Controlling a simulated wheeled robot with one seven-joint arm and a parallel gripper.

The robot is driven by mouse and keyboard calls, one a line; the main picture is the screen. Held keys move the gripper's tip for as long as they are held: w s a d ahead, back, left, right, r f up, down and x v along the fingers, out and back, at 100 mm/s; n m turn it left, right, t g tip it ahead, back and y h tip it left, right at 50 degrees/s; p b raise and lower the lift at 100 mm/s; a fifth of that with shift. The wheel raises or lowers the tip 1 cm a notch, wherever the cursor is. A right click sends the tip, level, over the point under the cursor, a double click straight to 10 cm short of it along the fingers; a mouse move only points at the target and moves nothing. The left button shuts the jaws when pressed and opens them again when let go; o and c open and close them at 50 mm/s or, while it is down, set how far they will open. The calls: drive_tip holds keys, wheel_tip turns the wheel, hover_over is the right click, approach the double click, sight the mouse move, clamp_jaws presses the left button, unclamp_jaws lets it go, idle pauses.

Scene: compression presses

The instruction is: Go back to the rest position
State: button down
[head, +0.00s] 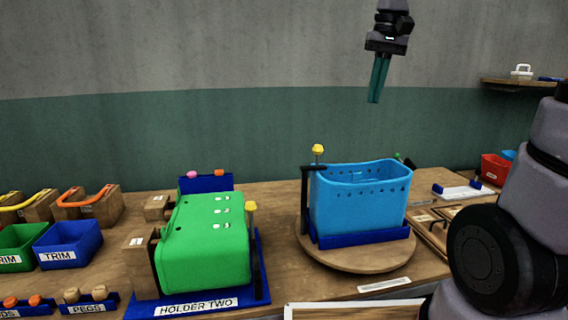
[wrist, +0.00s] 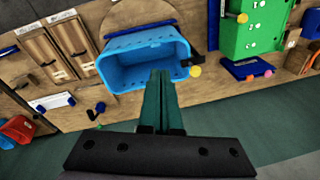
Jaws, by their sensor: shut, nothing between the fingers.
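My gripper (head: 376,98) hangs high above the table in the head view, fingers pointing down, in front of the wall. Its two green fingers are together and empty. In the wrist view my gripper (wrist: 160,76) points towards the blue bin, with clear space between them in the head view. The blue bin (head: 360,205) stands upright and open-topped in a dark blue holder on a round wooden turntable (head: 375,258). It also shows in the wrist view (wrist: 143,60).
A green bin (head: 205,250) lies in the blue holder labelled HOLDER TWO (head: 200,305) at left. TRIM bins (head: 68,245) and a PEGS tray (head: 90,303) sit further left. A red bin (head: 494,168) is at right. A shelf (head: 520,83) juts from the wall at right. The air around my gripper is free.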

drive_tip(key=s+d+f+m+t, duration=0.1)
drive_tip(key=s+d+t, duration=0.1)
drive_tip(key=s, duration=0.3)
drive_tip(key=s+d+m+t, duration=0.1)
drive_tip(key=s+d+t, duration=0.1)
drive_tip(key=s+t, duration=0.2)
drive_tip(key=shift+s+d+f+m+y, duration=0.2)
drive_tip(key=shift+s+f+m+y, duration=0.2)
drive_tip(key=shift+s, duration=0.85)
